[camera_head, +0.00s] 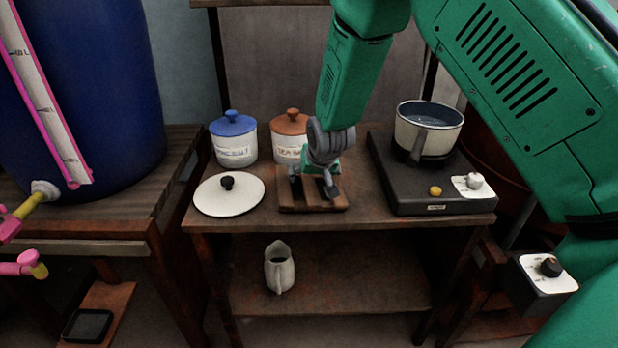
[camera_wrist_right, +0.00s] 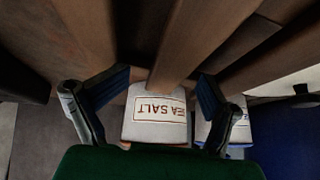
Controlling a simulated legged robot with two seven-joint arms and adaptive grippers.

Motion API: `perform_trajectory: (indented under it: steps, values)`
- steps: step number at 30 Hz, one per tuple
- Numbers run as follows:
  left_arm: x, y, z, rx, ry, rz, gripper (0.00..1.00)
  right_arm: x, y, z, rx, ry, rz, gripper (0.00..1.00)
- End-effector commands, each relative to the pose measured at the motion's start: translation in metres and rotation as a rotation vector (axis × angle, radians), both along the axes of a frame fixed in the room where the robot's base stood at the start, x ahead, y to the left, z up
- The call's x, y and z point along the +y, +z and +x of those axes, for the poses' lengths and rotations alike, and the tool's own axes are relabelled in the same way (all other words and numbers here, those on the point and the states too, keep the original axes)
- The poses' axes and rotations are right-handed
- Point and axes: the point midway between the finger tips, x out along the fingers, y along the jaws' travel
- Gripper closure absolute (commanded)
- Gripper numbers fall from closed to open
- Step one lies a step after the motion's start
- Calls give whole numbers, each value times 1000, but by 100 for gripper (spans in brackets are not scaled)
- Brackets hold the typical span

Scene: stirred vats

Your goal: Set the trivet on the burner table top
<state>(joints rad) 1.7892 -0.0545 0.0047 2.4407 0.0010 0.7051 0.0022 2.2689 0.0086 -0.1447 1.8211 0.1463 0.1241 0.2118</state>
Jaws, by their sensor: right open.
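The trivet (camera_head: 286,207), made of dark wooden slats, appears to rest on the burner table top (camera_head: 368,214) near its front edge, between a white lid and the burner. My right gripper (camera_head: 314,186) points down at the trivet, its fingers open and at or just above the slats. In the right wrist view the trivet's slats (camera_wrist_right: 185,45) fill the upper part, close to the open fingers (camera_wrist_right: 164,82). I cannot tell whether the fingers touch the wood. My left gripper is not in view.
The burner (camera_head: 438,198) with a pot (camera_head: 429,125) stands right of the trivet. A white lid (camera_head: 229,195) lies left. A blue-lidded jar (camera_head: 234,147) and the sea salt jar (camera_head: 289,148) stand behind. A pitcher (camera_head: 279,268) is on the lower shelf.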

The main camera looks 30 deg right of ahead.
Motion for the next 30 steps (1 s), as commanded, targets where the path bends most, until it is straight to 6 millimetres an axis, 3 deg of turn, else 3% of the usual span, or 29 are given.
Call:
perform_trajectory:
  steps: [1,6,12,30]
  values:
    - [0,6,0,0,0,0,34,2,14,-5,-3,0,0,25]
    - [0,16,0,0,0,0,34,8,46,-24,-5,2,-1,25]
    - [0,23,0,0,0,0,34,13,71,-42,-2,1,-1,25]
    - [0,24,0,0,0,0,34,15,79,-48,-2,1,-1,25]
